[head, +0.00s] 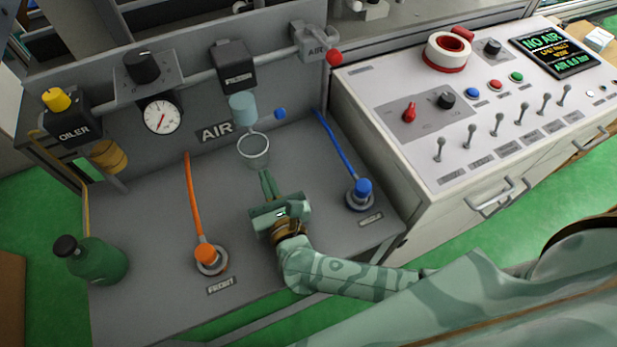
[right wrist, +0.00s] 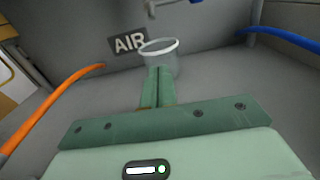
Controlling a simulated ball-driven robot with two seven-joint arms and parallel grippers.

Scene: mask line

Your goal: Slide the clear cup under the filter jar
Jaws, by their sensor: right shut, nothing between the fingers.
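The clear cup (head: 254,158) stands upright on the grey bench surface, near the back panel. The filter jar (head: 243,108), pale blue and see-through, hangs below the black filter body (head: 234,66); in the head view it appears just above and slightly left of the cup's rim. My right gripper (head: 266,177) is shut and empty, its fingers pointing at the cup's near side. The right wrist view shows the closed fingers (right wrist: 157,75) ending at the cup (right wrist: 160,58); I cannot tell whether they touch it. My left gripper is not in view.
An orange hose with its fitting (head: 208,255) is left of my right arm, and a blue hose with its fitting (head: 360,192) is right. A green bottle (head: 95,262) stands front left. A white control console (head: 450,110) borders the bench on the right.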

